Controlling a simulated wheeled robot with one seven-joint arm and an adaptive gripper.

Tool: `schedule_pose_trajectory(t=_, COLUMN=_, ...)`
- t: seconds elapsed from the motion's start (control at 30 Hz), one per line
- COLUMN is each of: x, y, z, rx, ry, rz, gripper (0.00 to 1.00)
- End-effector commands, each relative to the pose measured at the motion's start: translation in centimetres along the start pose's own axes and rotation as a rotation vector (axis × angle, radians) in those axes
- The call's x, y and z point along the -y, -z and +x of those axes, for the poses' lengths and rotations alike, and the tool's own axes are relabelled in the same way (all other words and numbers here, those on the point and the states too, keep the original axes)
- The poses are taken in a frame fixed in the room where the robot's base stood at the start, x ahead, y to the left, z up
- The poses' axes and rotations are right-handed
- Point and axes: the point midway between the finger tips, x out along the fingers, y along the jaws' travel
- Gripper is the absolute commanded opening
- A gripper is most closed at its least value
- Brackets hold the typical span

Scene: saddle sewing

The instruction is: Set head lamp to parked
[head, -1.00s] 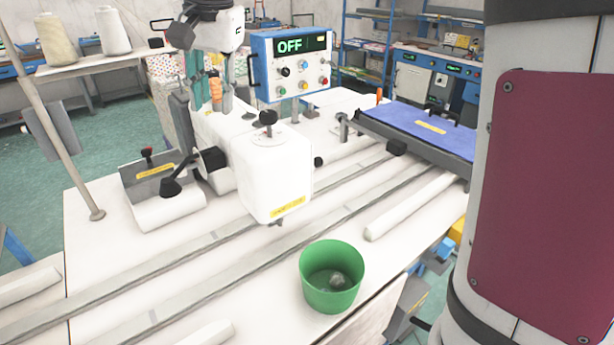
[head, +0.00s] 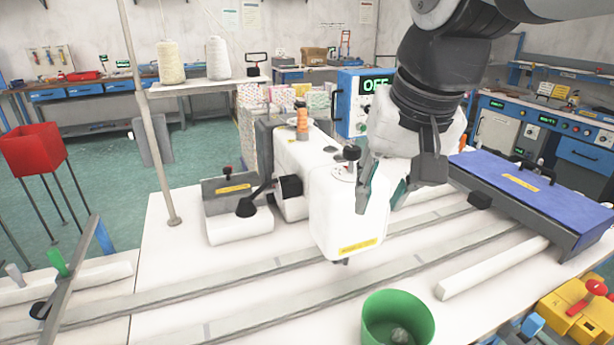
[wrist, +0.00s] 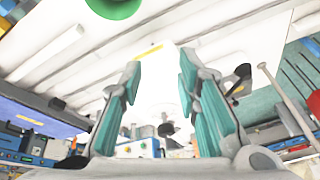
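The white machine head (head: 345,215) stands on the table with a yellow label low on its front. A black knob (head: 351,153) stands on a round dial on its top; a dark knob also shows between my fingers in the wrist view (wrist: 166,129). I cannot read which part is the head lamp. My gripper (head: 382,200) is open and empty, with teal finger pads, over the right side of the head. The wrist view shows both fingers (wrist: 160,78) wide apart with the white head beyond them. The blue control box (head: 350,105) is partly hidden by my arm.
A green bin (head: 397,320) stands at the table's front. A grey box with a black lever (head: 238,205) sits left of the head. A blue-topped panel (head: 525,185) lies to the right. An orange thread spool (head: 302,122) stands behind the head.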

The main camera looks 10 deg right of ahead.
Motion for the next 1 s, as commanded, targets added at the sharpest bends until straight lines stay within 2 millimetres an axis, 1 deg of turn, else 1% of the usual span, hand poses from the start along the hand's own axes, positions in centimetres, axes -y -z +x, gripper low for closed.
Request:
schedule_pose_trajectory(t=0.03, x=-0.5, y=-0.8, z=0.2, rx=-0.007, ry=-0.001, rz=-0.016, gripper=0.3)
schedule_pose_trajectory(t=0.1, x=-1.0, y=-1.6, z=0.4, rx=-0.014, ry=-0.002, rz=-0.041, gripper=0.3)
schedule_pose_trajectory(t=0.3, x=-2.0, y=-3.3, z=0.9, rx=-0.026, ry=-0.006, rz=-0.089, gripper=0.3)
schedule_pose_trajectory(t=0.5, x=-2.4, y=-3.9, z=1.1, rx=-0.03, ry=-0.007, rz=-0.107, gripper=0.3)
schedule_pose_trajectory(t=0.73, x=-2.4, y=-3.9, z=1.1, rx=-0.03, ry=-0.007, rz=-0.107, gripper=0.3)
schedule_pose_trajectory(t=0.77, x=-2.3, y=-3.9, z=1.1, rx=-0.03, ry=-0.007, rz=-0.107, gripper=0.23)
schedule_pose_trajectory(t=0.8, x=-2.3, y=-3.8, z=1.1, rx=-0.029, ry=-0.007, rz=-0.109, gripper=0.14)
schedule_pose_trajectory(t=0.87, x=-2.0, y=-3.4, z=1.0, rx=-0.028, ry=-0.007, rz=-0.118, gripper=0.01)
schedule_pose_trajectory(t=0.97, x=-1.0, y=-1.6, z=0.8, rx=-0.02, ry=-0.008, rz=-0.161, gripper=0.0)
schedule_pose_trajectory(t=1.0, x=-0.3, y=-0.5, z=0.8, rx=-0.016, ry=-0.007, rz=-0.189, gripper=0.0)
